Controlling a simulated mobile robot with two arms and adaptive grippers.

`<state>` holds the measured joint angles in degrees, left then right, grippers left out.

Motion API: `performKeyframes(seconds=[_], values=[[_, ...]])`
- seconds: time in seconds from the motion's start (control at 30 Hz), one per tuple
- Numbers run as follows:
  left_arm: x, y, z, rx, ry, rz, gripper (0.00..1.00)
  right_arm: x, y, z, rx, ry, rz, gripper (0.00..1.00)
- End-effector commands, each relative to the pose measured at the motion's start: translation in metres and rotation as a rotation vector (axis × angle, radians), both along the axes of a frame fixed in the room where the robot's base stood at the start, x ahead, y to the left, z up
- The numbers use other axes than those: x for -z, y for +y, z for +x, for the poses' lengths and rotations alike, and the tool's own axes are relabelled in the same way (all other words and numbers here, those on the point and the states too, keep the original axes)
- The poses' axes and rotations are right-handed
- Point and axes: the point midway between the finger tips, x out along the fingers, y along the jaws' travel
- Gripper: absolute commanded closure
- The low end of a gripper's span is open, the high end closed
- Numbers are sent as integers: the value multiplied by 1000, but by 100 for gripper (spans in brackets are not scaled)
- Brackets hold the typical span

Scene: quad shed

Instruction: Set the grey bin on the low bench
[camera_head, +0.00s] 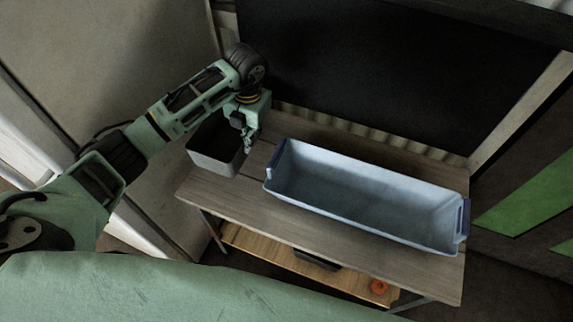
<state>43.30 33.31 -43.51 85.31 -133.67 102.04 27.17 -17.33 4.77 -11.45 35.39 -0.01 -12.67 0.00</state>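The grey bin (213,164) is an open-topped box at the left end of the wooden bench (225,197). It looks upright; I cannot tell whether its base rests fully on the bench top. My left gripper (247,146) points down at the bin's right rim, its fingertips at or very near that wall. The gap between the fingers is too small to make out, so I cannot tell if they grip the rim. The arm hides part of the bin's back. My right gripper is not in view.
A long pale-blue tray (365,200) with dark-blue end handles takes up most of the bench top to the right. The shelf below (270,250) holds a dark object (316,260) and an orange item (378,287). A black panel (400,70) stands behind.

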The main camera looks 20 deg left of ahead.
Motion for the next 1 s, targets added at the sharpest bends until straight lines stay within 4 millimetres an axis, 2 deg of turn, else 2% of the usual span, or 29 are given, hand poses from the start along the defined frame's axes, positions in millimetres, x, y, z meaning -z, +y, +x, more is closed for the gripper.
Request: performKeyframes(seconds=[0.3,0.47,0.7,1.0], values=[[52,0,-1,-1,4,0,100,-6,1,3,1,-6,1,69],[63,-1,-1,0,2,-1,100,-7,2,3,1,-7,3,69],[94,-1,-1,0,2,-1,100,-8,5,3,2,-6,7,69],[99,0,0,1,0,1,100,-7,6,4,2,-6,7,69]])
